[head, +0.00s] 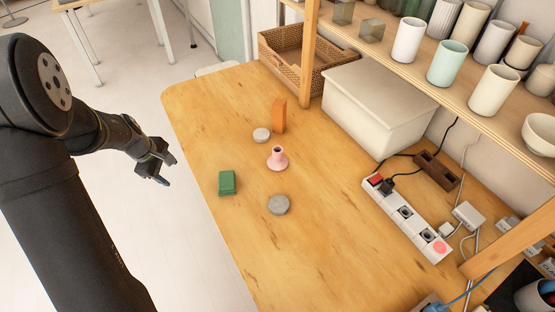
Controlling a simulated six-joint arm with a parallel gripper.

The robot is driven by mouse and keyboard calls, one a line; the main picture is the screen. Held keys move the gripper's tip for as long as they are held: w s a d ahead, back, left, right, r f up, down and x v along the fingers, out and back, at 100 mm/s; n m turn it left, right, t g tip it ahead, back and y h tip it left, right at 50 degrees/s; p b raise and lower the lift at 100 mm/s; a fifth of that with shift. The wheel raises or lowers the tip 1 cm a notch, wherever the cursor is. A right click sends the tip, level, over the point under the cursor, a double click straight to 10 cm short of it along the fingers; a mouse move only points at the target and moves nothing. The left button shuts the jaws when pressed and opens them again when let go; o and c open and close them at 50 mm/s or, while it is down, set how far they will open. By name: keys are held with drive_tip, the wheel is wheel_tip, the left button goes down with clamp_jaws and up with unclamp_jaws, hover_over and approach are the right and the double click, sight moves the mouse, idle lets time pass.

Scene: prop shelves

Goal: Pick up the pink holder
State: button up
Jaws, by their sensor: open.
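The pink holder (277,160) stands upright on the wooden table, with a wide round base and a narrow neck with a dark opening at the top. My gripper (164,171) is open and empty, left of the table's left edge in the picture. It is well apart from the holder.
Around the holder are an orange block (279,115), a pale round disc (261,135), a grey disc (279,204) and a green block (227,183). A white box (378,95), wicker basket (290,54) and power strip (405,214) stand right and behind. The table front is clear.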

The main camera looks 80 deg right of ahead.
drive_tip(key=s+d+m+t+h, duration=0.1)
drive_tip(key=s+m, duration=0.2)
drive_tip(key=s+d+m+t+h, duration=0.1)
drive_tip(key=s+m+h, duration=0.1)
drive_tip(key=s+m, duration=0.2)
drive_tip(key=s+d+m+t+h, duration=0.1)
drive_tip(key=s+m+t, duration=0.1)
drive_tip(key=s+m, duration=0.1)
drive_tip(key=shift+s+d+f+m+h, duration=0.15)
drive_tip(key=shift+s+f+m+h, duration=0.15)
drive_tip(key=shift+m+h, duration=0.1)
drive_tip(key=s+r+m+g+h, duration=0.2)
drive_tip(key=s+r+m+h, duration=0.15)
drive_tip(key=s+m, duration=0.45)
drive_tip(key=m+g+h, duration=0.2)
approach(279, 148)
drive_tip(key=x, duration=0.9)
drive_tip(key=c, duration=1.2)
